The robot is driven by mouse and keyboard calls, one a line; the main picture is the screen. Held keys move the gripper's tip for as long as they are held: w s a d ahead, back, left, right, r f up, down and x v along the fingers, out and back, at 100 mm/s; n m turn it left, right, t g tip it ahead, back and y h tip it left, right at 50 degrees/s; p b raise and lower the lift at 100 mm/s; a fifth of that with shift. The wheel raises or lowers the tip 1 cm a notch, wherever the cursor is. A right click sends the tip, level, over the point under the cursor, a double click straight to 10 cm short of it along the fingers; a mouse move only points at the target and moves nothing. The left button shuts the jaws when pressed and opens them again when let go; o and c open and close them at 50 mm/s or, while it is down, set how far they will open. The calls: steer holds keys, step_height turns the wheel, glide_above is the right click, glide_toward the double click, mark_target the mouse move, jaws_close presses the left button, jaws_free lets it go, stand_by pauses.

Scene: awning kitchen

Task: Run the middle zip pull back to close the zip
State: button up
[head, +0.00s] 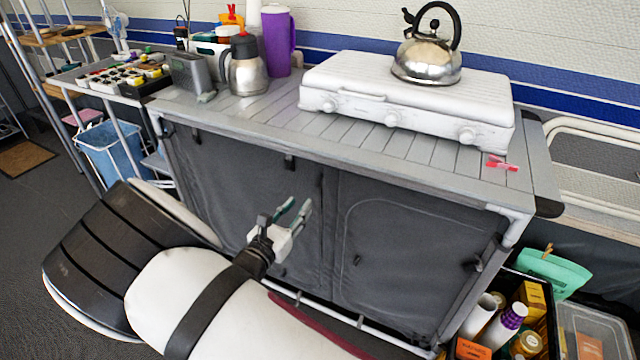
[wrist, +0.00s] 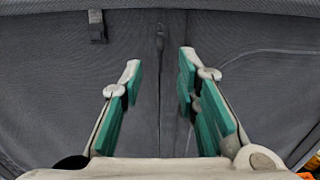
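The dark grey fabric front of the kitchen unit (head: 260,190) has a vertical middle zip (head: 323,215) between its two panels. In the wrist view the zip (wrist: 160,100) runs down between my fingers. A small dark shape high on that line may be the middle zip pull (wrist: 160,38), but it is too small to be sure. My gripper (head: 297,207) is in front of the fabric, left of the zip in the head view. In the wrist view my gripper (wrist: 159,68) is open, with nothing between its green-padded fingers. I cannot tell whether the fingertips touch the fabric.
A dark strap buckle (wrist: 96,26) hangs at the upper left of the fabric. A white stove (head: 410,100) with a steel kettle (head: 428,60) stands on the slatted worktop (head: 260,125). A crate of bottles and boxes (head: 505,325) stands at the lower right.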

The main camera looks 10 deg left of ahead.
mark_target(316, 186)
steer(key=b+x, duration=0.2)
steer(key=x, duration=0.9)
steer(key=shift+w, duration=0.2)
jaws_close()
